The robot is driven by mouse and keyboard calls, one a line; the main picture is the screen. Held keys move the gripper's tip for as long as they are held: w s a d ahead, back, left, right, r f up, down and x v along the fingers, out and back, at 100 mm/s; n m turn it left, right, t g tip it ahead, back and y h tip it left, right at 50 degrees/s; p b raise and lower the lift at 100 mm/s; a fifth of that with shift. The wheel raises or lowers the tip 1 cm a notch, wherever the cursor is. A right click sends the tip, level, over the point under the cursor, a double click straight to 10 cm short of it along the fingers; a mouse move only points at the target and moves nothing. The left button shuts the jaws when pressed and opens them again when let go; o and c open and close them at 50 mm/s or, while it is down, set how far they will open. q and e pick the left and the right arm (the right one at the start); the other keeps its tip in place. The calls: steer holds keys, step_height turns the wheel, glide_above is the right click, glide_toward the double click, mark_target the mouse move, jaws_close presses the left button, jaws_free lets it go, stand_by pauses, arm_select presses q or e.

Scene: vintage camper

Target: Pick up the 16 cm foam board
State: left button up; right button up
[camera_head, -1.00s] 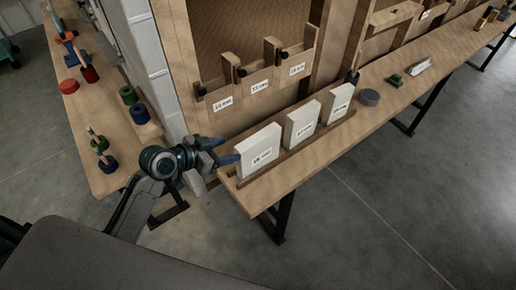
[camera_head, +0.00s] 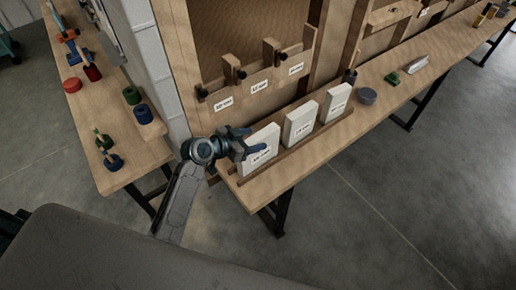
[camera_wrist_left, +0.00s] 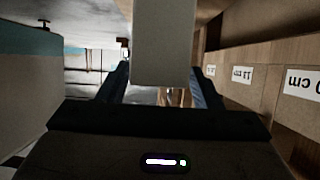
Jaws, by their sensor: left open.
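Three white foam boards stand upright in a row on the bench. The leftmost board (camera_head: 265,140) has a label too small to read surely, as do the middle board (camera_head: 300,123) and the right board (camera_head: 335,103). My left gripper (camera_head: 248,143) is open at the left end of the leftmost board, and its fingers hide part of that board. In the left wrist view a pale board (camera_wrist_left: 164,40) reaches down between the two open fingers (camera_wrist_left: 160,88), with a gap visible at each side. My right gripper is not in view.
The boards stand along a wooden rail on the bench (camera_head: 262,188). A wooden rack with labelled slots (camera_head: 258,88) stands behind them. A grey disc (camera_head: 367,95) and a green block (camera_head: 392,78) lie farther right. A second bench (camera_head: 118,178) with coloured parts is at left.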

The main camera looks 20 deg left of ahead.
arm_select(q)
steer(key=shift+w+d+f, duration=0.35)
steer(key=shift+w, duration=0.1)
jaws_close()
steer(key=shift+r, duration=0.15)
